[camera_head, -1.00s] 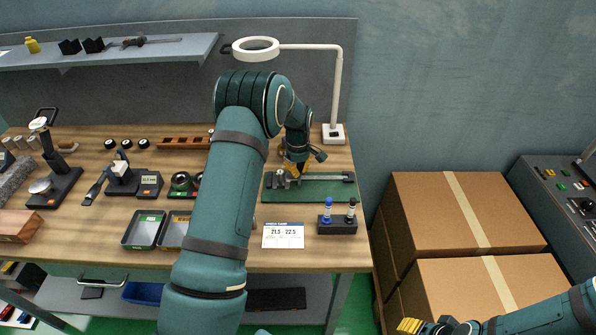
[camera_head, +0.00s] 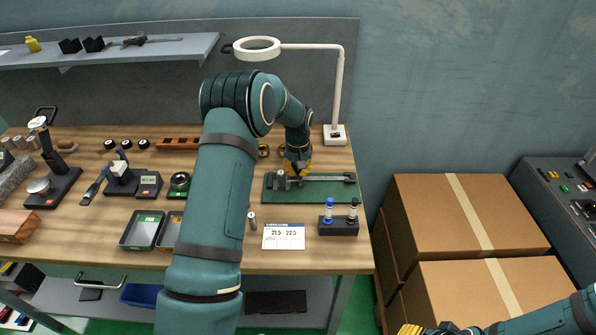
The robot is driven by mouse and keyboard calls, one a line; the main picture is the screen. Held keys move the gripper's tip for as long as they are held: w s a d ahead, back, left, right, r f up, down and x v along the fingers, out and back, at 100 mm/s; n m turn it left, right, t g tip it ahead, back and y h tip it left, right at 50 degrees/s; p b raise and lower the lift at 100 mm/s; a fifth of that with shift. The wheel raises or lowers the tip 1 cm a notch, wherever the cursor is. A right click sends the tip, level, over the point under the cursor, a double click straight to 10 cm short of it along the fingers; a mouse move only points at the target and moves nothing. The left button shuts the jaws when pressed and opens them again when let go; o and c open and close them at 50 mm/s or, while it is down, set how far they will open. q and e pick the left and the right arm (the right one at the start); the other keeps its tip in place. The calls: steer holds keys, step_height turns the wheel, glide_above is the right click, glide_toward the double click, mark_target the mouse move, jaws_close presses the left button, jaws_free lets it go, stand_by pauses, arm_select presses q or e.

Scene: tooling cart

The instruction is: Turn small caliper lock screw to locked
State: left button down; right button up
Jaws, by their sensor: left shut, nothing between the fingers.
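The caliper (camera_head: 325,178) lies across a green mat (camera_head: 315,206) at the right part of the workbench. Its jaw end is at the left and its beam runs right. My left gripper (camera_head: 299,174) points down over the left part of the caliper, with its fingers shut and nothing held. The small lock screw is too small to make out, and I cannot tell whether the fingers touch it. My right gripper (camera_head: 411,330) shows only in part at the bottom edge, far from the bench; its fingers are not clear.
A small metal cylinder (camera_head: 252,221) is beside my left arm. A ring lamp (camera_head: 256,48) hangs above. Cardboard boxes (camera_head: 470,225) stand right of the bench.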

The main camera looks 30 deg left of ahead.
arm_select(q)
steer(key=shift+f+m, duration=0.1)
steer(key=shift+m, duration=0.2)
stand_by(0.4)
steer(key=c, duration=1.2)
jaws_free()
step_height(320, 180, up, 12)
steer(key=shift+r, duration=0.1)
steer(key=shift+s, duration=0.1)
